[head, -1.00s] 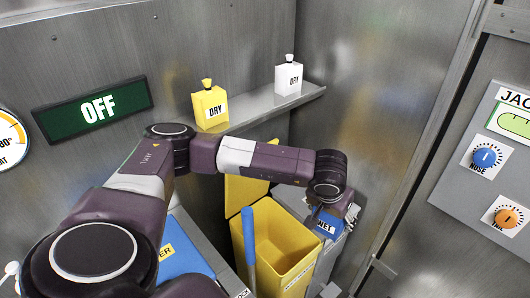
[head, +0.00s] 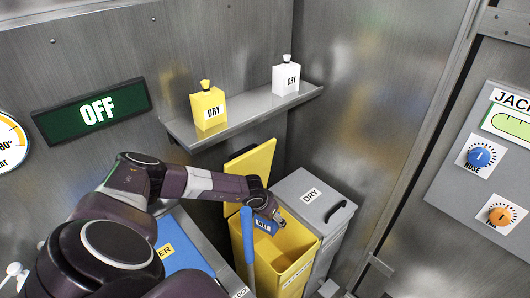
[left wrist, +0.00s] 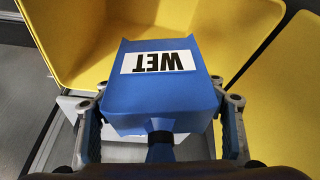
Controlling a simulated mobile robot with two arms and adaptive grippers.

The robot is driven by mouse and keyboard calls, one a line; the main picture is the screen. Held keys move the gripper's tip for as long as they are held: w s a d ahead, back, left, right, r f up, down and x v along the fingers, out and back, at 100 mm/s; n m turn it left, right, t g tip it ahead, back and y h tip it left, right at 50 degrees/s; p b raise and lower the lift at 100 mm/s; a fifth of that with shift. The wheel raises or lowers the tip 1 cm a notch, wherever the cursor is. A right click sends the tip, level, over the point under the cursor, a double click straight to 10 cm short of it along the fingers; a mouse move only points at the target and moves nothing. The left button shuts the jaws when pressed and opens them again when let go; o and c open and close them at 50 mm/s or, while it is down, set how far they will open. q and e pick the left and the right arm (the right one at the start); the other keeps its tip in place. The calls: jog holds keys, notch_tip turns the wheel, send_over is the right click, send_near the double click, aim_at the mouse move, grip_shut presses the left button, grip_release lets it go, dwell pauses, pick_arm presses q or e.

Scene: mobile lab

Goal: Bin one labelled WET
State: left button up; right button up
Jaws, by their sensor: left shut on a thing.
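A blue bottle labelled WET (left wrist: 165,92) is held between the fingers of my left gripper (left wrist: 163,130), its label upside down in the left wrist view. In the head view the blue bottle (head: 264,226) is small and partly hidden by my left gripper (head: 268,215). The gripper is over the opening of a yellow bin (head: 262,258) whose lid (head: 250,160) stands open. The yellow bin also fills the back of the left wrist view (left wrist: 110,45). My right gripper is not in view.
A grey bin labelled DRY (head: 300,182), lid closed, stands right of the yellow bin. A yellow bottle (head: 208,105) and a white bottle (head: 286,76), both labelled DRY, stand on a wall shelf (head: 240,120). A blue upright lever (head: 248,238) is in front of the yellow bin.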

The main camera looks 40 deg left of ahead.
pick_arm(q)
notch_tip(320, 180, down, 4)
jog(key=b, duration=0.2)
jog(key=shift+f+b, duration=0.15)
jog(key=shift+b, duration=0.25)
jog(key=shift+f+b, duration=0.4)
jog(key=shift+f, duration=0.2)
jog(key=o, duration=1.3)
jog(key=shift+r, duration=0.1)
